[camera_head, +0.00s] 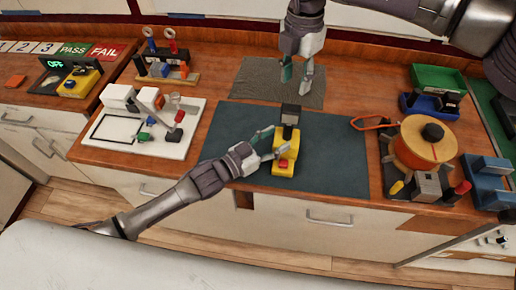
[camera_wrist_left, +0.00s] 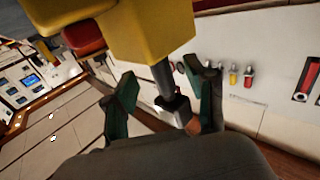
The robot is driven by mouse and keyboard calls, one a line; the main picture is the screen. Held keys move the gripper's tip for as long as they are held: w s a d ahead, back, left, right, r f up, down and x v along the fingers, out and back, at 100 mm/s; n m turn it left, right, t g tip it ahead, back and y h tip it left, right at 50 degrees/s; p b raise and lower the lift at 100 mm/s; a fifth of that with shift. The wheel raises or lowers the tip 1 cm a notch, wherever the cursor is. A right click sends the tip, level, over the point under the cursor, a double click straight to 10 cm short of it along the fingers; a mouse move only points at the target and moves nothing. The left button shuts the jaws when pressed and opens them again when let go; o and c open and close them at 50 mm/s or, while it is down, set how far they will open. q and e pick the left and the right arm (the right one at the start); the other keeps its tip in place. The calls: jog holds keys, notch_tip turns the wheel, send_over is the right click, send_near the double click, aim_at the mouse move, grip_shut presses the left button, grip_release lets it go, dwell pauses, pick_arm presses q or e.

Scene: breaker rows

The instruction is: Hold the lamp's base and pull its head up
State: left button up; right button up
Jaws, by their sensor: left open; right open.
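The lamp has a yellow base (camera_head: 285,160) with a red button (camera_head: 283,164) and a dark head (camera_head: 291,114) at its far end. It is on the dark mat in the head view. My left gripper (camera_head: 269,144) is open at the left side of the base. In the left wrist view the yellow base (camera_wrist_left: 150,35) fills the top, and a grey post (camera_wrist_left: 163,75) shows between the open fingers (camera_wrist_left: 165,98). Contact cannot be told. My right gripper (camera_head: 298,75) is open and empty, above and behind the lamp head, over the grey cloth.
The dark mat (camera_head: 335,160) is clear around the lamp. A grey cloth (camera_head: 255,85) lies behind it. A white board (camera_head: 180,140) with small parts is to the left.

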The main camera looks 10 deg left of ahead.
aim_at(291, 108)
pick_arm(q)
jog(key=shift+x, duration=2.15)
grip_shut()
pick_arm(e)
jog(key=o, duration=0.4)
jog(key=shift+o, duration=1.4)
jog(key=shift+a+r+n, duration=0.1)
jog(key=shift+n, duration=0.5)
notch_tip(291, 108, down, 11)
jog(key=n, duration=0.6)
jog(key=shift+r, duration=0.1)
